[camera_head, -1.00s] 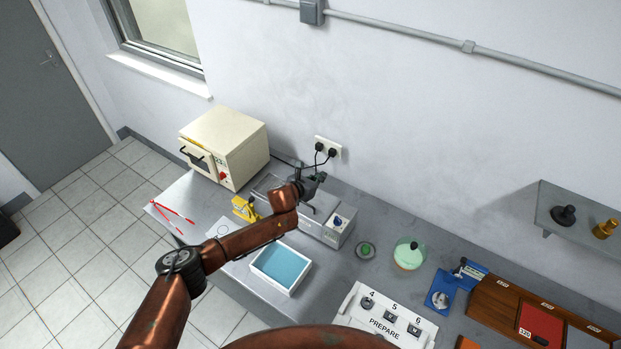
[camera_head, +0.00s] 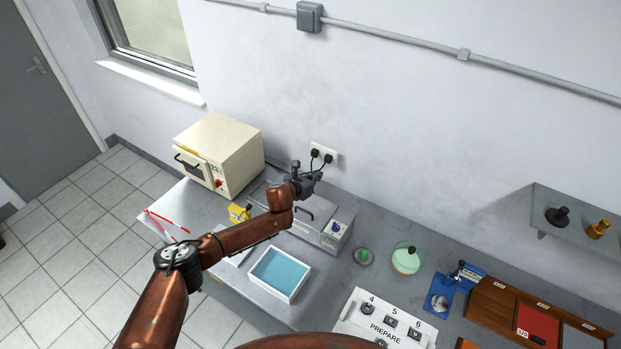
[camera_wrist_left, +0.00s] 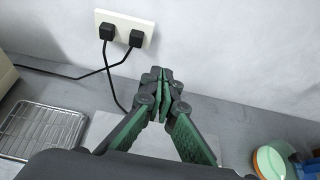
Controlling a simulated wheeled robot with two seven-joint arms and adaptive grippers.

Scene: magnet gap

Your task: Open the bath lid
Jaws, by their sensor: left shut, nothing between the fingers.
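The bath (camera_head: 333,239) is a grey metal box with a blue knob, at the back of the bench. Its flat lid has a black handle (camera_head: 304,214) and looks closed; my left arm covers part of it. My left gripper (camera_head: 318,176) is shut and empty, above the bath's back side near the wall. In the left wrist view its fingertips (camera_wrist_left: 163,80) meet below the socket, and a light grey flat surface, partly hidden, lies beneath. The gripper appears apart from the handle. My right gripper is not in view.
The wall socket (camera_head: 323,153) with two plugs and cables is close behind the gripper. A cream oven (camera_head: 222,150) stands left and a wire rack (camera_wrist_left: 40,130) shows in the wrist view.

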